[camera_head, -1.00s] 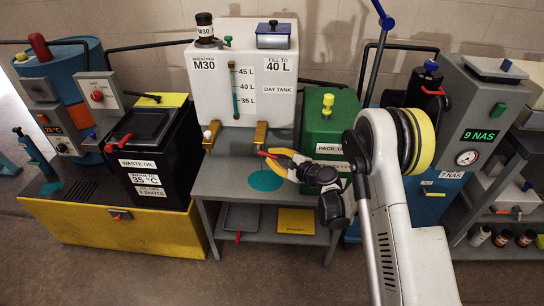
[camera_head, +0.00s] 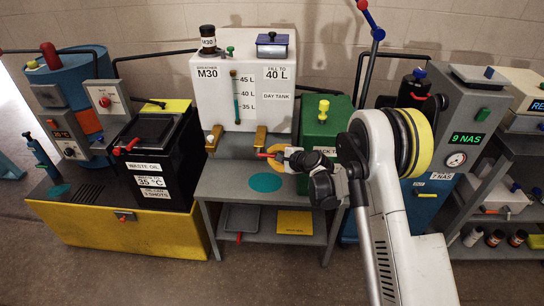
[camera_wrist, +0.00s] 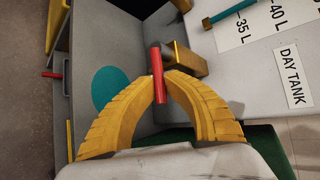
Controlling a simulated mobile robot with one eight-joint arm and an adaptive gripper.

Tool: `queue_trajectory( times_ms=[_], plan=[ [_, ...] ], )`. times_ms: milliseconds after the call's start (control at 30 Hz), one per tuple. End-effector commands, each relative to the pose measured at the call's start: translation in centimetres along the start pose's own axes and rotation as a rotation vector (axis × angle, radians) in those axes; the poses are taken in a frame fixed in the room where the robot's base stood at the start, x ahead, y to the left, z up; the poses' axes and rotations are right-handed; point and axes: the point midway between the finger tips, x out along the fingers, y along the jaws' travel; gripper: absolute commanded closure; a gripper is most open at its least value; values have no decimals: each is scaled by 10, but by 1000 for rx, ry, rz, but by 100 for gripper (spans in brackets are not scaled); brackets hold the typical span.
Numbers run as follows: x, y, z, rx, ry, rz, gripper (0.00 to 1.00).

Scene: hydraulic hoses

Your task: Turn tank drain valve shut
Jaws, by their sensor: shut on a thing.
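The white day tank (camera_head: 222,112) marked M30 and 40 L stands on the grey bench. Its drain valve has a red lever handle (camera_head: 268,155) at the front, below the right brass block (camera_head: 260,140). My gripper (camera_head: 276,156) reaches in from the right with its yellow fingers at the handle. In the wrist view, the fingertips (camera_wrist: 158,82) are closed on the red handle (camera_wrist: 157,75) from both sides, just in front of a brass fitting (camera_wrist: 182,60). The fingers hide part of the valve body.
A teal disc (camera_head: 265,183) lies on the bench top (camera_head: 225,188) below the valve. A green pack tank (camera_head: 318,128) stands right of the day tank. A black waste oil box (camera_head: 150,150) stands left. The shelf below holds a yellow plate (camera_head: 294,222).

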Motion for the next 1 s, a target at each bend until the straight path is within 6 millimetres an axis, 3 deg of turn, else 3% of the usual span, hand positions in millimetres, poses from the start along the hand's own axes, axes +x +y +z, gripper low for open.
queue_trajectory(
  times_ms=[33, 100, 133, 433, 567, 1000],
  plan=[
    [1, -2, -1, 2, 3, -6, 100],
    [1, -3, -1, 2, 3, -7, 74],
    [1, -2, -1, 2, 3, -6, 65],
    [0, -2, -1, 2, 1, -4, 65],
    [-10, -2, -1, 2, 1, -4, 65],
    [-100, -2, -1, 3, 3, -5, 65]
  ],
)
